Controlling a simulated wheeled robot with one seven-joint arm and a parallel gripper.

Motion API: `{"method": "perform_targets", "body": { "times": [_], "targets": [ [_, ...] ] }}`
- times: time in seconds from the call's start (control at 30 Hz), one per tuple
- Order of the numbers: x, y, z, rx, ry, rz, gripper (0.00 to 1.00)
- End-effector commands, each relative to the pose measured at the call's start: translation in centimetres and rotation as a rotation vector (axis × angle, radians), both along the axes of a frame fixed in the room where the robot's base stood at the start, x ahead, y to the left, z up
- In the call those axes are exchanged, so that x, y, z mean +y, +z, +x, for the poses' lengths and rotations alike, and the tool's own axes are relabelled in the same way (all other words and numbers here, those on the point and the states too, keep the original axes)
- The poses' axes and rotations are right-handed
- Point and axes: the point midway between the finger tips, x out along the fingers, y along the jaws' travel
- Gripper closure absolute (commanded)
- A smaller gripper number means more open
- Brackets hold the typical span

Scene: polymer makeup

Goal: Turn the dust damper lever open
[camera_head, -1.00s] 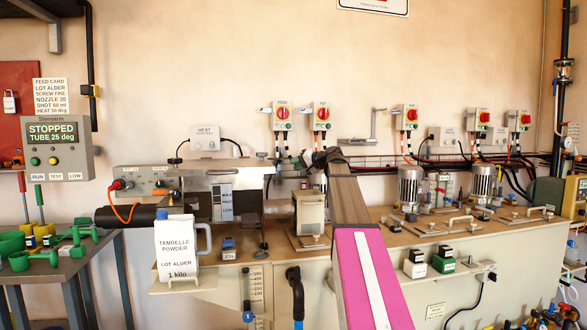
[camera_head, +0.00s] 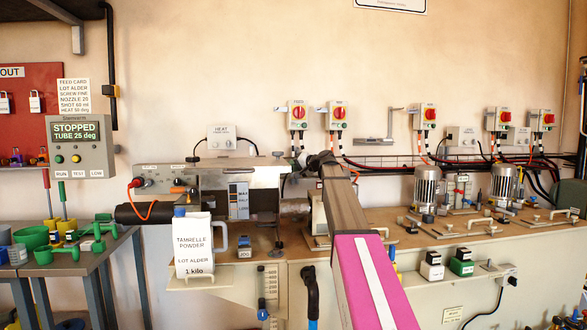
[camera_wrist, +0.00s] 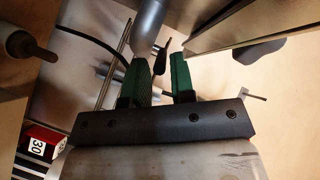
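In the wrist view my gripper (camera_wrist: 162,72) has two green fingers with a gap between them, and nothing shows clamped there. A small dark lever-like handle (camera_wrist: 161,57) lies near the left fingertip, in line with the gap; I cannot tell whether it is touched or whether it is the dust damper lever. A grey pipe (camera_wrist: 148,22) stands just beyond it. In the head view my gripper (camera_head: 322,158) is small and dark at the far end of my arm, over the bench machine (camera_head: 265,176); its fingers and the lever cannot be made out there.
A jug labelled Tamrelle powder (camera_head: 194,246) stands at the bench front. A control box reading STOPPED (camera_head: 80,145) is at left, above a table with green scoops (camera_head: 70,250). Motors (camera_head: 426,187) and pipes fill the bench right of my arm.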

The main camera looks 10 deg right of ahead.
Motion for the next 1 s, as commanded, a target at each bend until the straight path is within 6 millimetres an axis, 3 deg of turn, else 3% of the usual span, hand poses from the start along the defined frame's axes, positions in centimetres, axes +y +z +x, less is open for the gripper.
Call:
{"method": "perform_targets", "body": {
  "times": [0.1, 0.17, 0.2, 0.93, 0.97, 1.0],
  "targets": [
    [-0.02, 0.0, -0.01, 0.0, 0.0, 0.0, 0.8],
    [-0.03, 0.0, -0.02, 0.0, 0.0, 0.0, 1.0],
    [-0.03, 0.0, -0.02, 0.0, 0.0, 0.0, 1.0],
    [0.81, -0.05, -0.45, 0.001, -0.136, -0.001, 1.0],
    [0.82, -0.05, -0.44, 0.001, -0.136, -0.001, 0.81],
    [0.81, -0.05, -0.45, 0.001, -0.136, -0.001, 0.77]
  ]
}}
